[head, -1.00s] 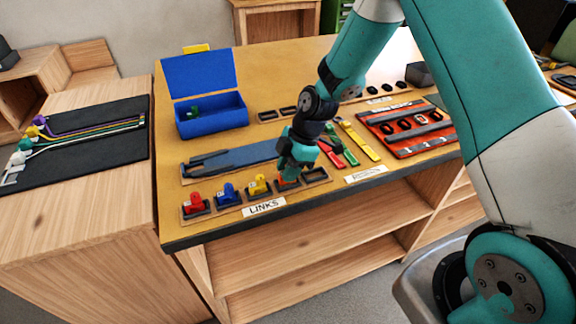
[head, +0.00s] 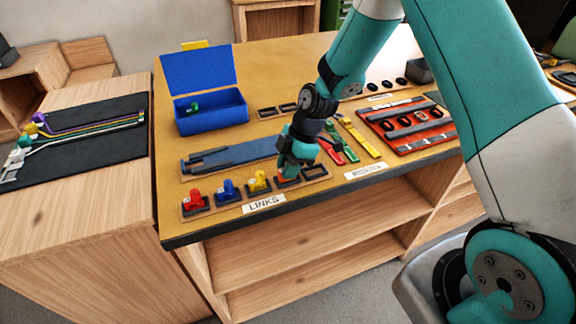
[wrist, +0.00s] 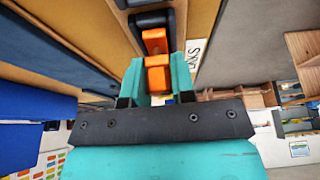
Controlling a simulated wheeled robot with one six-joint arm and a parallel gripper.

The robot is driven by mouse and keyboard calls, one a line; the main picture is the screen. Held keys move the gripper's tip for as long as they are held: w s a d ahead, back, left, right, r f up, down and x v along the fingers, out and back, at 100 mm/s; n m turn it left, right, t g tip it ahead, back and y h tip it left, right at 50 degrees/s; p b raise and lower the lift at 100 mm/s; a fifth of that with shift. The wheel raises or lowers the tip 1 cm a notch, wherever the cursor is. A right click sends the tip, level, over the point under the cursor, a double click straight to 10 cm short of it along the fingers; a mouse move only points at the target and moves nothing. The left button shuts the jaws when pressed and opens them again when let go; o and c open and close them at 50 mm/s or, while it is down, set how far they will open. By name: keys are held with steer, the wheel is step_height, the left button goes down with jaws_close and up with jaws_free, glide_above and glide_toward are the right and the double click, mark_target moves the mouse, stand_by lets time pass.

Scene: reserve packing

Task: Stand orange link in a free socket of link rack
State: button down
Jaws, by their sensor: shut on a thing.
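The orange link (wrist: 156,44) is between the fingers of my gripper (wrist: 158,78) in the wrist view. My gripper is shut on it. The link's far end is at a dark socket (wrist: 150,20) of the link rack; whether it is seated cannot be told. In the head view my gripper (head: 291,174) is low over the rack (head: 238,203), right of the yellow link (head: 259,182), and hides most of the orange link. A red link (head: 194,200) and a blue link (head: 226,190) stand in sockets to the left. The socket at the right end (head: 315,171) looks empty.
A LINKS label (head: 264,204) lies in front of the rack near the table edge. A blue tool (head: 230,157) lies behind it, with an open blue box (head: 211,113) farther back. Red, green and yellow strips (head: 359,138) and an orange tray (head: 405,126) lie to the right.

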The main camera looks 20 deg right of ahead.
steer(key=shift+f+b, duration=0.35)
steer(key=shift+f, duration=0.15)
steer(key=c, duration=0.9)
jaws_free()
steer(key=shift+o, duration=0.2)
steer(key=shift+r, duration=0.1)
steer(key=b+v, duration=0.3)
steer(key=v, duration=1.4)
steer(key=s+a+r+m, duration=0.1)
steer(key=s+a+m, duration=0.2)
steer(key=s, duration=0.5)
steer(key=s+a+r+m, duration=0.2)
steer(key=s+a+m, duration=0.2)
steer(key=s, duration=0.4)
steer(key=s+a+r+m, duration=0.2)
steer(key=s+a+m, duration=0.2)
steer(key=s, duration=0.4)
steer(key=shift+s+r, duration=0.25)
steer(key=shift+s, duration=0.1)
